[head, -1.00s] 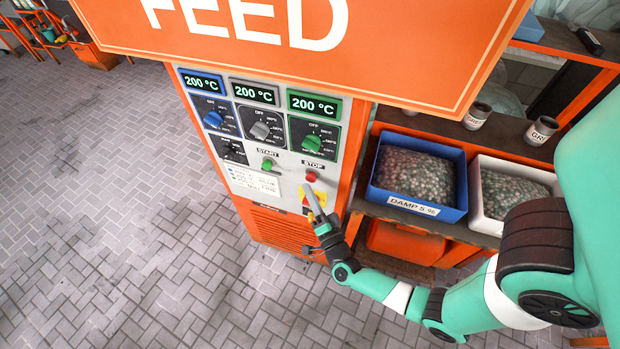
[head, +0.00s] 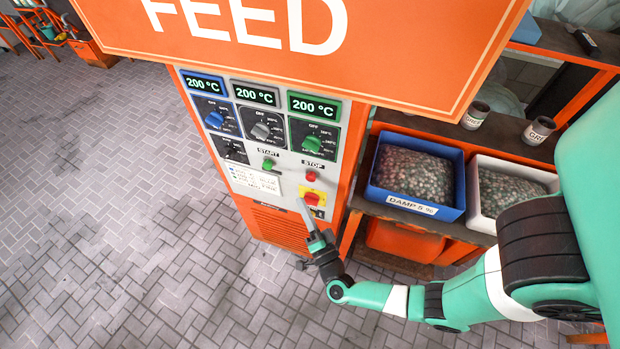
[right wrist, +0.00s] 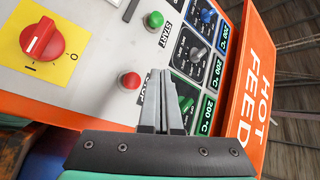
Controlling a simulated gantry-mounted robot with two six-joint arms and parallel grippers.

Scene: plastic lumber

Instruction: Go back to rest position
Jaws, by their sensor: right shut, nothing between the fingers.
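My right gripper (head: 301,203) is shut and empty, in front of the lower right of the control panel (head: 241,180). In the right wrist view its closed fingers (right wrist: 155,75) stand before the panel, apart from the red switch. That red rotary switch on a yellow plate (right wrist: 41,38) also shows in the head view (head: 313,197), just right of the fingertips. Its pointer lies between the I and O marks in the wrist view, nearer which I cannot tell. My left gripper is not in view.
Three displays read 200 °C above blue (head: 215,119), grey (head: 261,131) and green (head: 312,143) knobs. A green START button (head: 269,163) and red STOP button (head: 310,177) sit below. A blue bin (head: 417,179) and white bin (head: 476,195) stand on the right shelf.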

